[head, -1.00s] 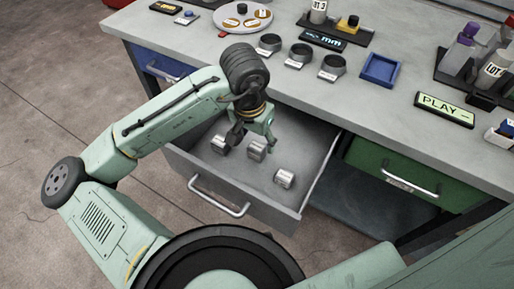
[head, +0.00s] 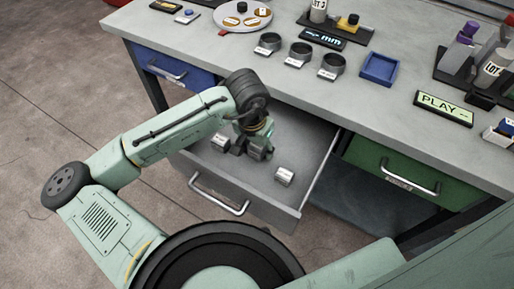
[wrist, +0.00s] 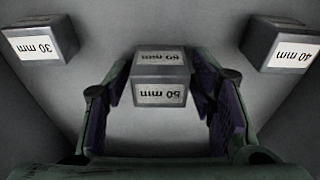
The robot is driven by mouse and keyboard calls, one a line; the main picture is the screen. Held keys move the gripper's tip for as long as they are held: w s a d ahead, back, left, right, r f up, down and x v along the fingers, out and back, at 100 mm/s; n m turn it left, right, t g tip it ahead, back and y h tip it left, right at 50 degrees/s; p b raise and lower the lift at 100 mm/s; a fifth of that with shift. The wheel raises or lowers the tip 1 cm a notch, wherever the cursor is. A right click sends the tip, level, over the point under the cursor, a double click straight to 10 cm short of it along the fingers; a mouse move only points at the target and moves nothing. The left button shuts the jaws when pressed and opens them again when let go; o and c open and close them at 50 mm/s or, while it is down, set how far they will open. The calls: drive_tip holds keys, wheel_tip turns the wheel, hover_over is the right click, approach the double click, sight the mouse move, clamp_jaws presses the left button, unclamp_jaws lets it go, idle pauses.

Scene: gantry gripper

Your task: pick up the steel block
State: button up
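Three steel blocks with white labels lie in the open grey drawer (head: 222,207). The middle block (wrist: 160,84) has labels on two faces, upside down in the wrist view; its number is hard to read. The block marked 30 mm (wrist: 40,42) is at the left of the wrist view, and the one marked 40 mm (wrist: 282,45) is at the right. My gripper (head: 252,150) is down in the drawer and is open. Its fingers stand on either side of the middle block, with a gap showing at each side. In the head view my gripper largely hides this block.
The end blocks (head: 220,141) and (head: 284,176) flank my gripper in the head view. The drawer walls surround them. The bench top (head: 290,75) overhangs behind, with several dark round cups (head: 301,53) and a blue tray (head: 380,69). A green drawer (head: 400,175) is at right.

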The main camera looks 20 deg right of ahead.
clamp_jaws()
idle(0.4)
drive_tip(key=shift+r, duration=0.1)
